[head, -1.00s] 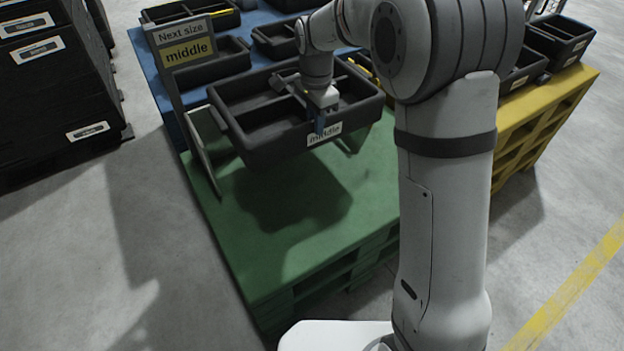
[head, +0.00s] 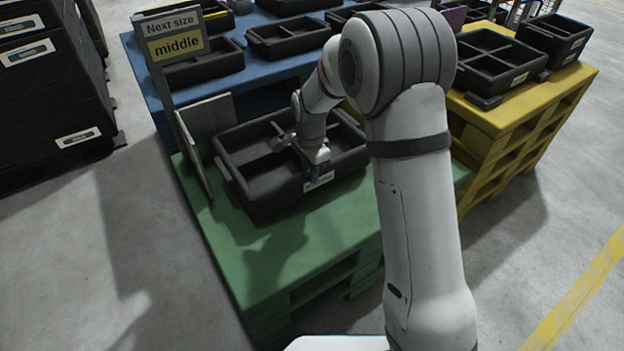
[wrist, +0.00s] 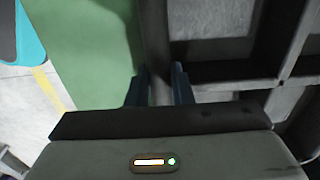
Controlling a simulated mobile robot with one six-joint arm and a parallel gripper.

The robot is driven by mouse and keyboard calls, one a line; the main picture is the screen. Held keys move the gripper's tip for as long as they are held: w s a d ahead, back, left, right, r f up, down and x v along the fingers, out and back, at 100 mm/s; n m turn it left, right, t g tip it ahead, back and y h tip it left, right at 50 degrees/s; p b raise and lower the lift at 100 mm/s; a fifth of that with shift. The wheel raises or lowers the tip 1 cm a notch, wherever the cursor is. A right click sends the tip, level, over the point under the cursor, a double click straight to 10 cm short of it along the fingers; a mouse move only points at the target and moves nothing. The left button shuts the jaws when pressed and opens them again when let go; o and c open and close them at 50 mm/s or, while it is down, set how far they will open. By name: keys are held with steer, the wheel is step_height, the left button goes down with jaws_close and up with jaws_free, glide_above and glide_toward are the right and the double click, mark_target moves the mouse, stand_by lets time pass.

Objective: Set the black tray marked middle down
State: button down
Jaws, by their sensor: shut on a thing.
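The black tray marked middle (head: 262,205) is at the green pallet (head: 300,255) in the head view. It looks level and at or very near the pallet top; whether it touches cannot be told for sure. Its label faces front, partly shaded. My gripper (head: 316,176) is shut on the tray's front wall, near the label. In the wrist view, my gripper (wrist: 160,88) has a finger on each side of the tray wall (wrist: 157,50), with the tray's compartments to the right and green pallet to the left. My arm hides the tray's right end.
A sign reading "Next size middle" (head: 175,38) and an upright grey board (head: 208,130) stand left of the tray. A blue pallet (head: 160,100) with several black trays is behind. A yellow pallet (head: 500,115) with trays is right. The pallet's front is clear.

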step_height(320, 180, down, 2)
steer(key=shift+f, duration=0.15)
steer(key=c, duration=1.3)
jaws_free()
